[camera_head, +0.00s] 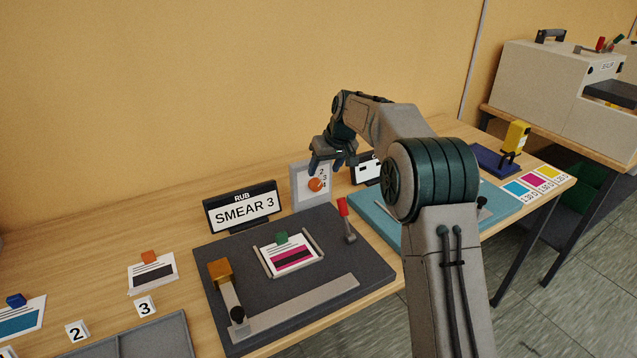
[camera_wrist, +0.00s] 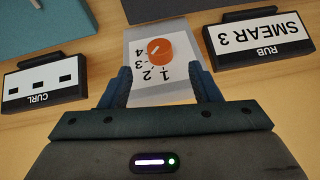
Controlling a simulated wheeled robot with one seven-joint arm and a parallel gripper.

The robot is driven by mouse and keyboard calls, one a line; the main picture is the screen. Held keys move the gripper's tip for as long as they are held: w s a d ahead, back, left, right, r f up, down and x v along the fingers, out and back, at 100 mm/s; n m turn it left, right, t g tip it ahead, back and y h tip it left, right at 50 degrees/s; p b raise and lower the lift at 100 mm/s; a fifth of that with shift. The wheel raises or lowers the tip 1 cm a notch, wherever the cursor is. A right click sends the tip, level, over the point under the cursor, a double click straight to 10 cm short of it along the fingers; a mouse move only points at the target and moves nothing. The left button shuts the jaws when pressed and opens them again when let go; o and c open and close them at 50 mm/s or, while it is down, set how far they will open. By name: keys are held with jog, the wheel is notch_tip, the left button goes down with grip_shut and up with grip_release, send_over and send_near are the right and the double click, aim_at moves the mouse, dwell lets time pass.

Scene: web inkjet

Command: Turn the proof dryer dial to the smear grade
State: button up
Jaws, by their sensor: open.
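The proof dryer dial (camera_head: 315,185) is an orange round knob on a grey upright panel (camera_head: 298,187) with printed numbers. The wrist view shows the dial (camera_wrist: 162,49) upside down, with 1 to 4 printed around one side and a pale mark on its face; which number the mark meets is unclear. The RUB sign (camera_head: 242,208) reads SMEAR 3; it also shows in the wrist view (camera_wrist: 263,40). My gripper (camera_head: 330,163) is open and empty, close above and in front of the panel. In the wrist view its fingers (camera_wrist: 160,82) straddle the panel's width, short of the dial.
A CURL sign (camera_wrist: 45,85) stands beside the panel. In front lies a dark rub board (camera_head: 330,240) with a red-handled lever (camera_head: 345,218) and a printed card (camera_head: 290,256). A teal board (camera_head: 375,210) is to the right. Numbered blocks and proof cards lie at left.

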aim_at(318, 184)
jog(key=p+x, duration=0.1)
jog(key=x, duration=0.6)
jog(key=shift+w+a+f, duration=0.15)
jog(key=shift+f, duration=0.2)
jog(key=c, duration=1)
